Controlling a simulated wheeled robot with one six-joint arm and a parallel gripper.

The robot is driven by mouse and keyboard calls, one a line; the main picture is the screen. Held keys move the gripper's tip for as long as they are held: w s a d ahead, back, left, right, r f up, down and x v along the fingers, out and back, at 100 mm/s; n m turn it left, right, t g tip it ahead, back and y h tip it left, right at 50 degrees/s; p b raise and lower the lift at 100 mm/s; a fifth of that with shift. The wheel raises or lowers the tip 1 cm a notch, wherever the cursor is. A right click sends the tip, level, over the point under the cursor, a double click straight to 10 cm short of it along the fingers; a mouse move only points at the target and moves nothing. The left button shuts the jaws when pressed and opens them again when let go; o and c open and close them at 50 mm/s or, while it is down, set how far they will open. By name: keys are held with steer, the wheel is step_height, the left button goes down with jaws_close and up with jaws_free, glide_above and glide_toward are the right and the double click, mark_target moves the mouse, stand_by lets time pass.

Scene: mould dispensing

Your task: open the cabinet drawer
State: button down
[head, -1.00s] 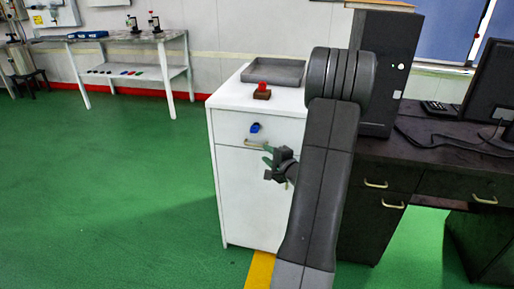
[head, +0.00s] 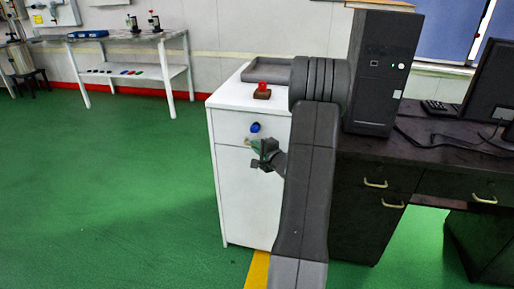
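The white cabinet (head: 240,200) stands in the middle, its drawer (head: 228,125) at the top of the front face and flush with it, so it looks shut. A blue knob-like lock (head: 255,127) sits on the drawer front. The pale drawer handle (head: 247,142) is below the lock and mostly hidden by my gripper. My gripper (head: 257,148) is small and dark with greenish fingertips, at the handle in the picture. I cannot tell whether it touches the handle or whether its fingers are open or shut.
A red button on a brown block (head: 262,91) and a grey tray (head: 270,72) are on the cabinet top. A dark desk (head: 365,200) with a computer tower (head: 382,75) stands right of the cabinet. The green floor (head: 130,200) to the left is clear.

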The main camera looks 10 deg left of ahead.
steer(key=s+b, duration=1.4)
steer(key=s, duration=1.2)
steer(key=shift+s+a+b, duration=0.25)
steer(key=shift+a+b, duration=0.1)
steer(key=shift+a, duration=0.1)
steer(key=c, duration=1.5)
jaws_free()
steer(key=shift+d, duration=0.1)
